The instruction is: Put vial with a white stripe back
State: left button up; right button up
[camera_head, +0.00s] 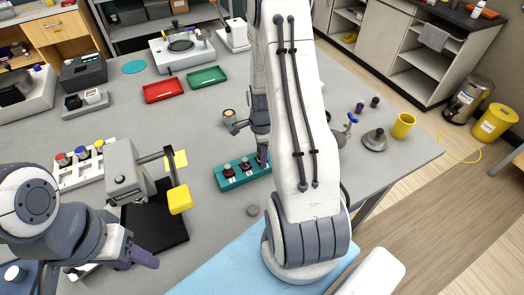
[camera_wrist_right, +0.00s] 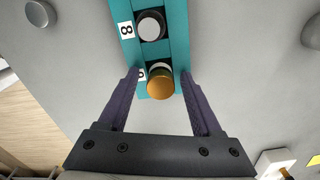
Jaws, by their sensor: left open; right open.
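A teal rack (camera_head: 224,183) stands on the grey table with dark-and-red vials in it. In the right wrist view, the rack (camera_wrist_right: 177,20) holds a vial with an orange-gold cap (camera_wrist_right: 160,84), with a white patch just behind the cap. I cannot tell whether that patch is a stripe. A vial with a pale grey top (camera_wrist_right: 150,26) stands in the slot beside it, by a label 8. My right gripper (camera_wrist_right: 158,73) is open, its fingers on either side of the gold-capped vial. My left gripper (camera_head: 112,262) is open and empty at lower left.
A grey device with a yellow-ended lever (camera_head: 180,199) stands near my left gripper. A white rack with coloured caps (camera_head: 80,160) is behind it. Red (camera_head: 163,90) and green (camera_head: 207,77) trays lie farther back. My right arm hides part of the table.

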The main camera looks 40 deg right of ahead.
jog(key=shift+r, duration=0.6)
notch_tip(320, 180, up, 11)
jog(key=b, duration=0.2)
